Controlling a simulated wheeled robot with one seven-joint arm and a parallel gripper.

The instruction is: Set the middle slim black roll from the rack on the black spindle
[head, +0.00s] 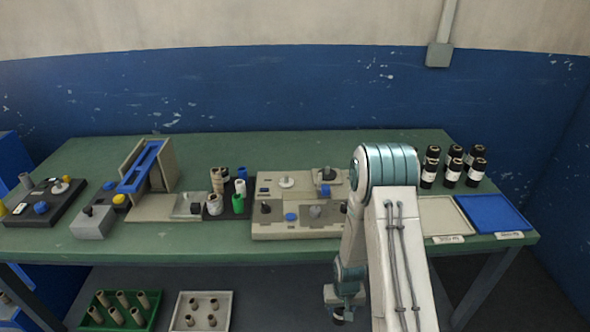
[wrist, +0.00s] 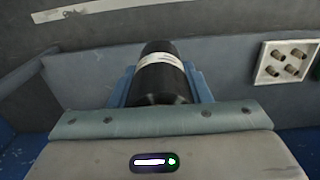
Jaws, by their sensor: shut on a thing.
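My gripper (wrist: 162,90) is shut on a slim black roll (wrist: 160,84) with a white band, held between the blue fingers in the wrist view. In the head view my gripper (head: 343,300) hangs in front of the table edge, low, and the roll is mostly hidden there. The beige machine plate (head: 290,230) carries black posts, one at front left (head: 266,208) and one at the back (head: 326,174); I cannot tell which is the black spindle.
Several black bottle-like rolls (head: 452,163) stand at the back right. A beige tray (head: 440,215) and a blue tray (head: 493,213) lie in front of them. A blue-topped unit (head: 142,167) stands left. Green (head: 122,322) and white (head: 202,326) crates sit below the table.

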